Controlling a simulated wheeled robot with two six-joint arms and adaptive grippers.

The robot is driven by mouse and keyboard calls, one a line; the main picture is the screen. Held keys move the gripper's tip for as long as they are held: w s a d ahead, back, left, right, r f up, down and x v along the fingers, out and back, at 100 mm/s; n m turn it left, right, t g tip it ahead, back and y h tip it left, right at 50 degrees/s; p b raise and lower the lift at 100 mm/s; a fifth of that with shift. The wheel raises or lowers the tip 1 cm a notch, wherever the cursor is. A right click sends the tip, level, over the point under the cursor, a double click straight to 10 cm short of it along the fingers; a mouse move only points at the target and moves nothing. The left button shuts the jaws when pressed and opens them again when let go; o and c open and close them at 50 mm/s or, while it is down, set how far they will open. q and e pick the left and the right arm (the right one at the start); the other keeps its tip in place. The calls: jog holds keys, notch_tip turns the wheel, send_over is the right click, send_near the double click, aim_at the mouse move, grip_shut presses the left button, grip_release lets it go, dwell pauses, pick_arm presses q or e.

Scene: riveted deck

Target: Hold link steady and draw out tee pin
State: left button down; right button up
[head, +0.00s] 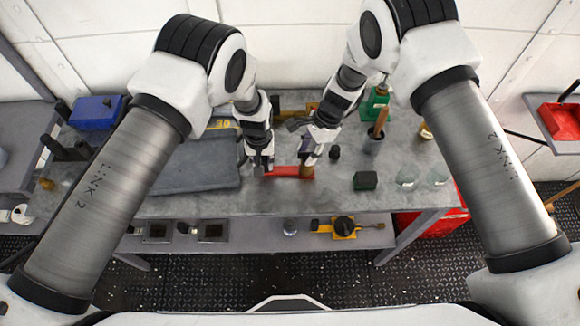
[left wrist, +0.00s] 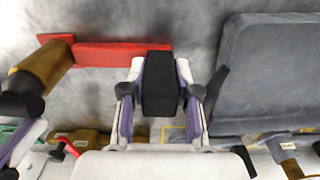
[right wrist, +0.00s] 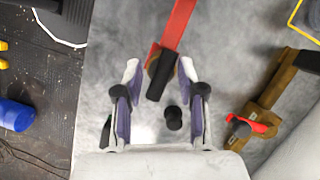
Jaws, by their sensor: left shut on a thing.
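The red link (head: 284,171) lies on the grey worktop. In the left wrist view it is a red bar (left wrist: 120,54) with a black grip block (left wrist: 160,85) at its right end and a brass boss (left wrist: 42,68) at its left end. My left gripper (head: 262,168) is shut on the black block. The tee pin's black crossbar shows in the right wrist view (right wrist: 159,79), in front of the brass boss. My right gripper (right wrist: 160,80) is open, with one finger on each side of the crossbar, apart from it. The pin's shank is hidden in the boss.
A dark peg (right wrist: 173,118) stands close to the right fingers. A brass fixture with a red lever (right wrist: 240,127) lies behind. A grey pad (head: 195,165) is left of the left gripper. A green-black block (head: 366,181), a cup with a stick (head: 373,143) and glass jars stand right.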

pick_arm(q)
jog(key=shift+s+f, duration=0.15)
pick_arm(e)
jog(key=shift+f, duration=0.1)
grip_shut()
jog(key=shift+r, duration=4.15)
pick_arm(q)
jog(key=c, duration=0.9)
grip_release()
jog(key=shift+o, duration=0.7)
jog(key=shift+w, duration=0.2)
pick_arm(e)
jog(key=shift+w+f, duration=0.1)
jog(key=shift+w, duration=0.05)
